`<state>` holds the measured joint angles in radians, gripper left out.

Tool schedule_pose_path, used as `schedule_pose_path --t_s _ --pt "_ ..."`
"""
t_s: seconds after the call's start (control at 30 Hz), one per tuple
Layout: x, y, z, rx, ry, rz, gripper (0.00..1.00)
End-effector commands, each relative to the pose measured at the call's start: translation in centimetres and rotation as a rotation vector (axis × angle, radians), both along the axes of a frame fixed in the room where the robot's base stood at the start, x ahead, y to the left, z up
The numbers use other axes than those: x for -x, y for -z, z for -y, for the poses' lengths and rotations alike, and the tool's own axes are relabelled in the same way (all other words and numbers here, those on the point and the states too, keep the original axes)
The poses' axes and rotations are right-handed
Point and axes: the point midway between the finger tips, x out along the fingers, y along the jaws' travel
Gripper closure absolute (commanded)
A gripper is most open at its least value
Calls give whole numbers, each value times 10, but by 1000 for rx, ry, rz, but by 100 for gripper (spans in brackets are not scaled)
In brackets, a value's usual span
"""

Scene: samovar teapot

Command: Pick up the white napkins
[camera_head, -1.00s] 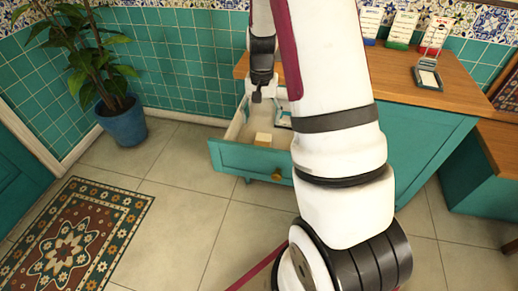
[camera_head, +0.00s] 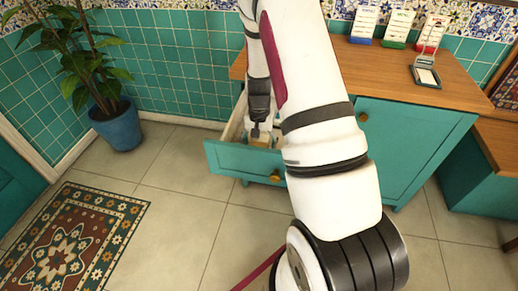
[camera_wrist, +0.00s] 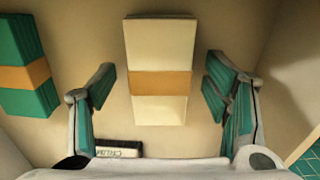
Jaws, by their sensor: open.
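The white napkins (camera_wrist: 160,45) are a cream-white stack wrapped with an orange band, lying on the floor of an open drawer. In the wrist view they are at top centre, between the two fingers. My gripper (camera_wrist: 159,82) is open, with one finger on each side of the stack and a visible gap to both. In the head view my gripper (camera_head: 257,129) reaches down into the teal drawer (camera_head: 235,160) and mostly hides the napkins.
A teal stack with an orange band (camera_wrist: 25,72) lies left of the left finger. A small lettered item (camera_wrist: 118,149) is near the palm. Drawer walls stand close at the right. The wooden counter (camera_head: 390,80) above holds cards and a small stand (camera_head: 425,75).

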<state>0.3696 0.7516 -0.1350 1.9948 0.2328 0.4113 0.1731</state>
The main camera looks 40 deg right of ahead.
Motion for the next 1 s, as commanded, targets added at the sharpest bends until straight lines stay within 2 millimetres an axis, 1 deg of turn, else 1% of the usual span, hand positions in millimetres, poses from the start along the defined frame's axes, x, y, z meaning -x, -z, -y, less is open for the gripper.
schedule_pose_path --t_s 0.03,0.2,0.23,0.27,0.3,0.37,0.4,0.43,0.47,0.77,0.87,1.0 --pt "0 2 0 1 1 1 30" --pt "0 2 0 1 0 2 30" --pt "0 1 1 1 0 2 35" --pt "0 1 0 1 0 2 41" --pt "0 1 0 2 0 1 50" --pt "0 1 1 2 0 1 64" --pt "0 1 1 2 0 1 73" --pt "0 1 1 2 0 1 80" --pt "0 1 1 2 0 1 82" --pt "0 -1 1 2 0 1 82" --pt "-1 -11 1 2 -1 3 82" --pt "-1 -36 1 3 -1 5 82"
